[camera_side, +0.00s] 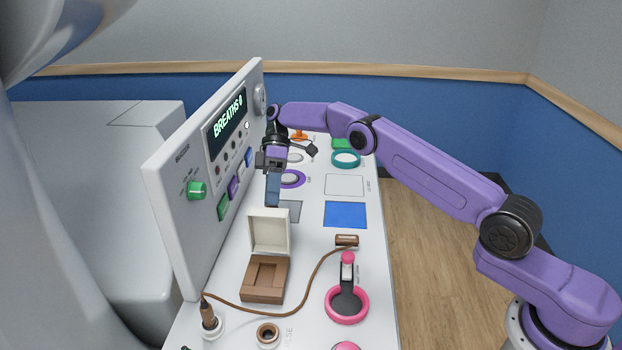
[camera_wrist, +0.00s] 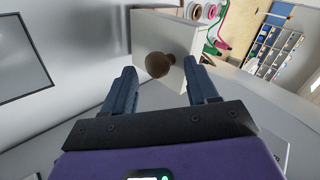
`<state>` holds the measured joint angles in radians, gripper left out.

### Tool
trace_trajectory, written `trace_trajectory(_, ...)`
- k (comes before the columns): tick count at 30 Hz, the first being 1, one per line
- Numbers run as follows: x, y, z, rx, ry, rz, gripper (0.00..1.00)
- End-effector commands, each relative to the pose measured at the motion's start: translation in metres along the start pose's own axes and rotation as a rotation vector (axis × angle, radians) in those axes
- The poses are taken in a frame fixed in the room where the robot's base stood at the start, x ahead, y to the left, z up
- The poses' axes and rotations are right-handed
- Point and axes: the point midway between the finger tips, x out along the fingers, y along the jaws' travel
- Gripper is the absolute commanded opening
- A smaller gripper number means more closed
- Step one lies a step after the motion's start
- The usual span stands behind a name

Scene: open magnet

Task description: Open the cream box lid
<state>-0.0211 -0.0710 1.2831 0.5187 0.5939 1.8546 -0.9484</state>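The cream box lid (camera_side: 270,232) stands upright at the back edge of its brown base (camera_side: 264,280), so the box is open in the side view. In the wrist view the lid's pale outer face (camera_wrist: 158,32) carries a round brown knob (camera_wrist: 158,65). My gripper (camera_side: 272,203) is behind and above the lid in the side view, with its fingers pointing down. In the wrist view my gripper (camera_wrist: 159,68) has its two fingers spread wide, and the knob shows in the gap ahead of them. Nothing is held. The knob is hidden in the side view.
A grey upright panel (camera_side: 178,230) with buttons and a screen stands close on the left. A brown cable (camera_side: 300,314) curves in front of the box. A pink ring with a handle (camera_side: 347,305) and a blue square (camera_side: 345,214) lie to the right.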

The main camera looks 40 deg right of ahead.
Motion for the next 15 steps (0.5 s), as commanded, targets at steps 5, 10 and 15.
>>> trace_trajectory(5, -0.012, -0.014, 0.003, 0.001, 0.006, 0.001, 0.58)
trace_trajectory(10, -0.017, -0.026, 0.009, 0.001, 0.008, 0.001, 0.58)
trace_trajectory(15, -0.023, -0.042, 0.014, 0.000, 0.009, 0.002, 0.58)
